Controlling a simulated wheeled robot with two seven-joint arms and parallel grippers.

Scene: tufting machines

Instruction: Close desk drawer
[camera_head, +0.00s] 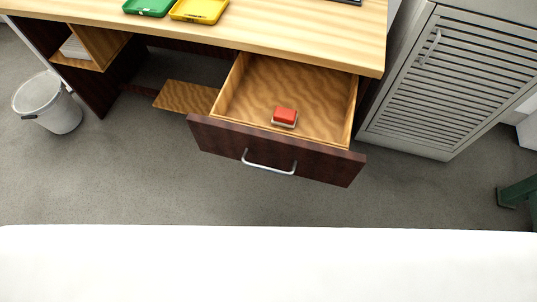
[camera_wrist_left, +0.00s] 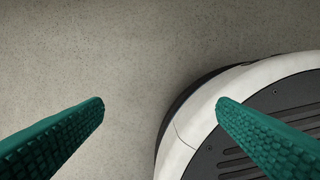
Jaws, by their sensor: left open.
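The desk drawer (camera_head: 270,148) is pulled out, with its dark wood front facing me and a metal handle (camera_head: 268,166) on it. A small red block on a pale base (camera_head: 285,116) lies inside the drawer. The light wood desk (camera_head: 290,35) is above and behind it. My left gripper (camera_wrist_left: 160,102) shows in the left wrist view with its two green fingers wide apart and nothing between them. It is over the grey floor and my own base, and the drawer is not in that view.
A grey slatted cabinet (camera_head: 440,80) stands right of the desk. A white bin (camera_head: 47,103) is on the floor at the left. Green tray (camera_head: 148,7) and yellow tray (camera_head: 200,10) lie on the desktop. The grey floor (camera_head: 130,185) before the drawer is clear.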

